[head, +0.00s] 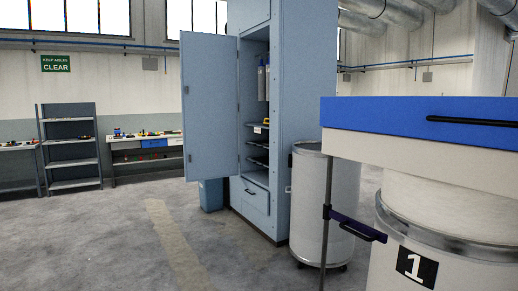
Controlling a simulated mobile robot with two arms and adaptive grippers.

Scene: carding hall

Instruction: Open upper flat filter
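No part is marked as the upper flat filter, and I cannot tell which one it is. A tall light-blue cabinet (300,90) stands in the middle, its door (210,110) swung wide open to the left. Inside are grey hanging items (262,82) and shelves with small things, one yellow. Below is a shut drawer (251,195) with a dark handle. At the right, close by, is a white unit with a blue top band (400,112) and a black bar handle (472,121). Neither gripper is in view.
A white drum on casters (312,215) stands beside the cabinet. A larger drum marked 1 (385,270) is at the right, with a dark handle (362,231) near it. Grey shelving (70,150) and workbenches (145,152) line the back wall. The floor at left is clear.

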